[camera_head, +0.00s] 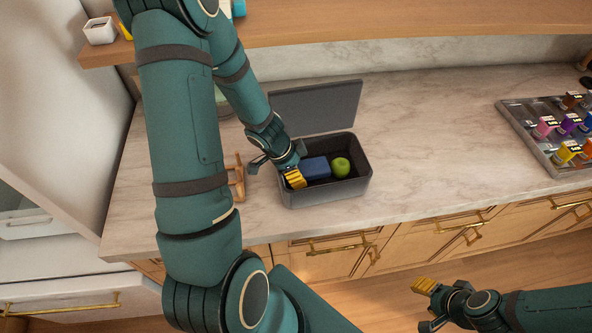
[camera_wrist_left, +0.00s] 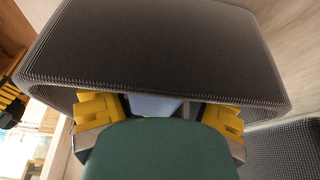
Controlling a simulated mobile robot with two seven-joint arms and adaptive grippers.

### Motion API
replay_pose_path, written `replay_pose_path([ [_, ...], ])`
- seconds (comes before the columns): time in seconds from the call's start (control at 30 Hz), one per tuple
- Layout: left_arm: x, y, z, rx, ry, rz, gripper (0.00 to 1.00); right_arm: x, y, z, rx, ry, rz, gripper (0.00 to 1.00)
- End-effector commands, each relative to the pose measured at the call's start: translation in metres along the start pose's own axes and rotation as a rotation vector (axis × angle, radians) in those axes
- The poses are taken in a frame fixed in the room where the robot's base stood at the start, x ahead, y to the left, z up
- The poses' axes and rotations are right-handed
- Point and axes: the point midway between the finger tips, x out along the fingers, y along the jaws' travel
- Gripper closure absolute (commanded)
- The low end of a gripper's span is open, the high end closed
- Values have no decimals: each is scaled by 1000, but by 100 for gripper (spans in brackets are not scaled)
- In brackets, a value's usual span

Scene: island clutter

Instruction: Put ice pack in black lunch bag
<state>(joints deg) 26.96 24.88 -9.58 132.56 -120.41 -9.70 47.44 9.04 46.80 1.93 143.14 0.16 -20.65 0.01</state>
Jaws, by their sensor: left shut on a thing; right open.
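The black lunch bag (camera_head: 330,194) is a dark open box on the marble counter, its lid (camera_head: 318,107) raised at the back. The blue ice pack (camera_head: 316,167) is inside it, left of a green apple (camera_head: 341,167). My left gripper (camera_head: 296,177) reaches into the bag's left end and is shut on the ice pack. In the left wrist view a pale blue part of the ice pack (camera_wrist_left: 155,105) shows between the yellow fingers, and the bag's dark mesh wall (camera_wrist_left: 160,50) fills the top. My right gripper (camera_head: 424,287) is open and empty, in front of the counter.
A wooden stand (camera_head: 237,178) is close left of the bag, partly behind my left arm. A grey tray (camera_head: 515,125) with several coloured items lies at the far right. A wooden shelf (camera_head: 400,27) runs above the back. The counter between bag and tray is clear.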

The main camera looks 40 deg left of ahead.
Motion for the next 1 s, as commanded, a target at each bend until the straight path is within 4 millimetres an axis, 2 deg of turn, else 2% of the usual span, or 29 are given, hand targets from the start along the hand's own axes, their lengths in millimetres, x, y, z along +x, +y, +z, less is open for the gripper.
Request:
replay_pose_path([
  [0.43, 10, 0, 4, 0, 0, 0, 73, 8, 3, 1, 0, 0, 1, 53],
  [0.47, 10, 0, 4, 0, 0, 0, 31, 8, 3, 1, 0, 0, 1, 53],
  [0.53, 10, 0, 4, 0, 0, 0, 6, 8, 3, 1, 0, 0, 1, 53],
  [0.57, 10, 0, 4, 0, 0, 0, 2, 8, 3, 1, 0, 0, 1, 53],
  [0.87, 9, 0, 4, 0, 0, 0, 2, 7, 2, 1, 0, 0, 1, 53],
  [1.0, 1, 0, 0, 1, 0, 0, 2, 1, 0, 0, 0, 0, 1, 53],
])
